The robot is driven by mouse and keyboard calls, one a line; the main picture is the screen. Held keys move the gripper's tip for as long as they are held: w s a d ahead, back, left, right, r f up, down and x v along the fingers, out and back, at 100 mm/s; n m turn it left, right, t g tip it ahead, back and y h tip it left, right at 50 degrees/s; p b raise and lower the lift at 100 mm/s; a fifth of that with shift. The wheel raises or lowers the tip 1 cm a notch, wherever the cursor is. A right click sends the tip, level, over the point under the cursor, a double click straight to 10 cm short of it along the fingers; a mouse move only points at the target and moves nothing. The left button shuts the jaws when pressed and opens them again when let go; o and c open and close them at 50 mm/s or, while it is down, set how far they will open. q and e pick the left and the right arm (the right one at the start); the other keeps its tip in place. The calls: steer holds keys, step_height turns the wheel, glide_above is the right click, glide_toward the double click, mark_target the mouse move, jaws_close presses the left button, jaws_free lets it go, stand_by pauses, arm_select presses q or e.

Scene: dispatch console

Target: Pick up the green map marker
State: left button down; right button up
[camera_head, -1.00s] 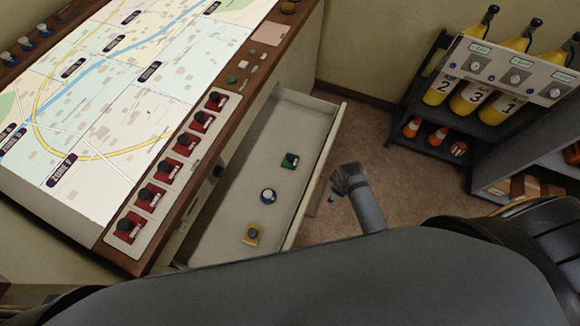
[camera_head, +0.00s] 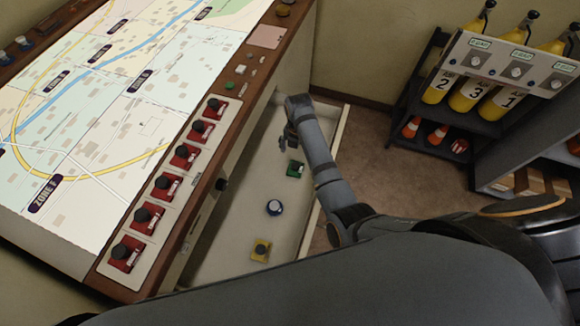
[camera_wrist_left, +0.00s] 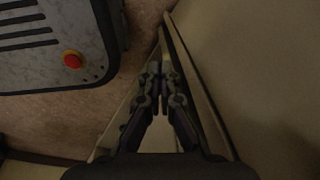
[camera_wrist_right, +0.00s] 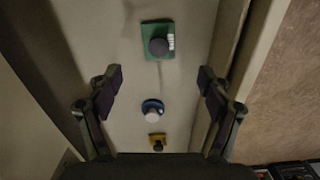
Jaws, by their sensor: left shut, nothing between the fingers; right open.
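The green map marker (camera_head: 295,169) lies in the open drawer, a green square base with a dark round knob. It also shows in the right wrist view (camera_wrist_right: 157,42), ahead of the fingers and between their lines. My right gripper (camera_head: 287,138) is over the drawer, just up and left of the marker in the head view. In the right wrist view my right gripper (camera_wrist_right: 160,80) is open, with nothing between its fingers. My left gripper (camera_wrist_left: 160,70) is shut and empty in the left wrist view, and I cannot make it out in the head view.
A blue round marker (camera_head: 274,208) and a yellow marker (camera_head: 261,250) lie in the same drawer (camera_head: 308,219). The console with red switches (camera_head: 163,184) borders it on the left. A rack with yellow cylinders (camera_head: 471,98) stands at the right.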

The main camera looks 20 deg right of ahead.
steer(key=shift+w+a+n, duration=0.25)
steer(key=shift+a+n, duration=0.1)
steer(key=shift+n, duration=0.15)
steer(key=shift+d+f, duration=0.1)
steer(key=shift+f, duration=0.1)
glide_above(296, 165)
steer(key=f, duration=0.4)
steer(key=shift+w+a+b, duration=0.1)
steer(key=shift+a+b, duration=0.15)
steer(key=shift+b, duration=0.15)
steer(key=shift+d+f+b, duration=0.2)
steer(key=shift+f+b, duration=0.3)
steer(key=shift+f, duration=2.5)
steer(key=c, duration=1.3)
steer(key=shift+o, duration=0.2)
steer(key=shift+r, duration=0.1)
steer(key=shift+r, duration=0.1)
